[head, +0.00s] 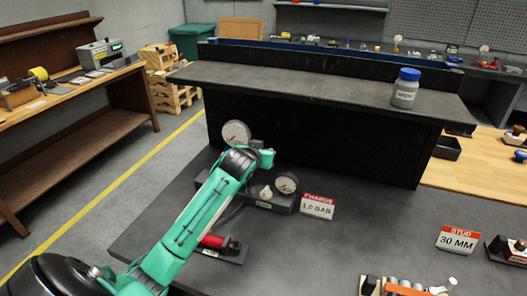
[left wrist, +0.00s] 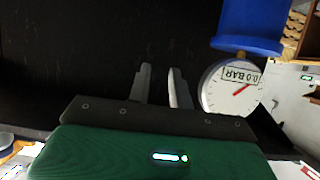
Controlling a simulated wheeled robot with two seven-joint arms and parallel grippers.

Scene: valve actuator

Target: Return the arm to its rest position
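My left arm, green and black, reaches from the lower left over the dark bench in the head view. Its hand end (head: 262,157) is beside a round white gauge (head: 236,133) and above a dark block with a second gauge (head: 286,183) and a pale knob (head: 266,192). In the left wrist view my left gripper (left wrist: 160,72) has two grey fingers apart with nothing between them. A gauge dial (left wrist: 232,88) marked "0.0 BAR" is right of the fingers, under a blue cylindrical part (left wrist: 250,27). My right gripper is not in view.
A raised black shelf (head: 300,85) bounds the bench at the back, with a blue-lidded jar (head: 405,88) on it. Signs read "CHARGE 1.0 BAR" (head: 318,206) and "STUD 30 MM" (head: 458,240).

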